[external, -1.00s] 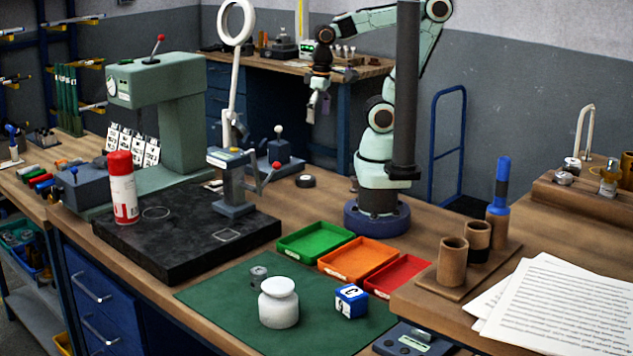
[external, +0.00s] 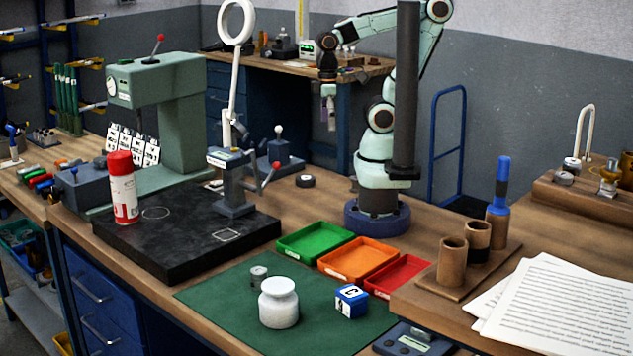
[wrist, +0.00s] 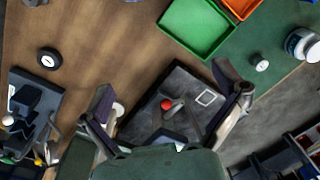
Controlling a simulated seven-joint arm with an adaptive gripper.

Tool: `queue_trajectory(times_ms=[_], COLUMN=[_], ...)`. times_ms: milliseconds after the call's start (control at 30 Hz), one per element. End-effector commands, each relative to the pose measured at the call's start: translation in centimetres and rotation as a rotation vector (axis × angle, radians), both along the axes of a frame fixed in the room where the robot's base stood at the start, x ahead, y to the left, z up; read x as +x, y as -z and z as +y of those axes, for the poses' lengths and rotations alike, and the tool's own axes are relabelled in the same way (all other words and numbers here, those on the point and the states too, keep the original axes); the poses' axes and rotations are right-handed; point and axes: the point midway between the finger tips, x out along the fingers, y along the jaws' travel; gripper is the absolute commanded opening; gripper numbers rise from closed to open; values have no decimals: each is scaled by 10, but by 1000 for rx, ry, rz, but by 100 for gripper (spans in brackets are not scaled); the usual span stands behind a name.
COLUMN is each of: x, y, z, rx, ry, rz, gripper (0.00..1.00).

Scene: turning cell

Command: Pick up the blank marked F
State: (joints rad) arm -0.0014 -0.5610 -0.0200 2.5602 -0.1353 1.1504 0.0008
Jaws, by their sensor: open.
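No letter F is legible in either view, so I cannot tell which piece is the blank marked F. A small grey metal cylinder (external: 259,275) stands on the green mat behind the white jar; it also shows in the wrist view (wrist: 261,62), its marking too small to read. A dark round piece with a pale top (external: 306,181) lies on the bare wood; the wrist view shows it at the left (wrist: 49,59). My gripper (external: 328,112) is high above the bench, pointing down. In the wrist view my gripper (wrist: 172,96) is open and empty, above the black plate.
A press-like device with a red-knobbed lever (external: 234,185) stands on the black plate (external: 150,258). Green (external: 313,243), orange (external: 357,261) and red (external: 398,277) trays sit in a row. A white jar (external: 279,305) and blue lettered cube (external: 351,302) stand on the mat.

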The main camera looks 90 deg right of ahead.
Motion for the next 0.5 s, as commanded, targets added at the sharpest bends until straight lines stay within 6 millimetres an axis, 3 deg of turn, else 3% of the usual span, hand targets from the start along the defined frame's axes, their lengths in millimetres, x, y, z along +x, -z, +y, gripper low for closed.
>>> queue_trajectory(times_ms=[300,367,500], x=[4,11,40], y=[1,4,21], z=[-2,-7,-34], rx=[4,13,73], ry=[37,105,419], rz=[11,30,108], gripper=[95,95,95])
